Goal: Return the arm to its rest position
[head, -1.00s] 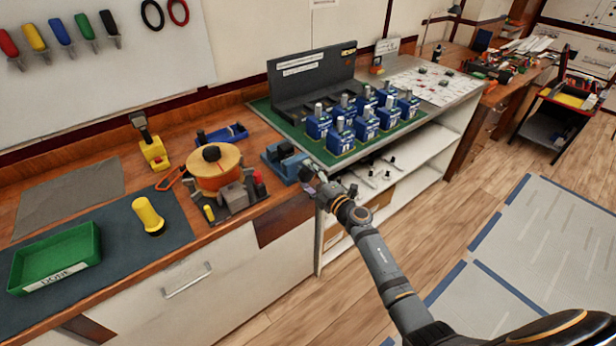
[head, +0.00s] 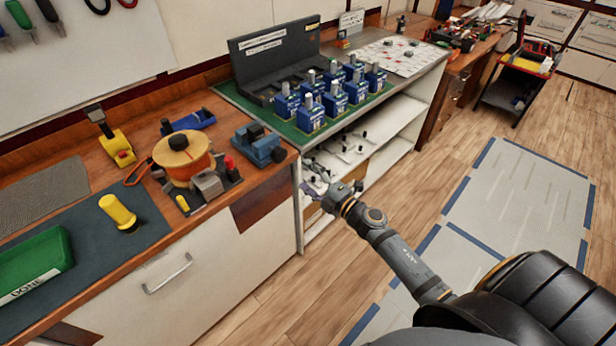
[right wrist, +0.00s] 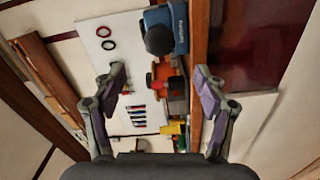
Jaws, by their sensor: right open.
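My right arm comes in from the lower right of the head view. Its gripper (head: 318,180) is off the bench's front edge, before the open shelves below the breaker board. In the right wrist view my right gripper (right wrist: 160,88) has its two fingers wide apart with nothing between them. Beyond the fingers are the wooden bench edge, the blue vise (right wrist: 168,30) and tools on the wall board. My left gripper is not in view.
The wooden bench carries a blue vise (head: 258,145), an orange spool (head: 183,158), a yellow tool (head: 118,212) and a green bin (head: 35,262). Several blue breakers (head: 334,96) stand on a green board. Shelves (head: 390,125) lie below.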

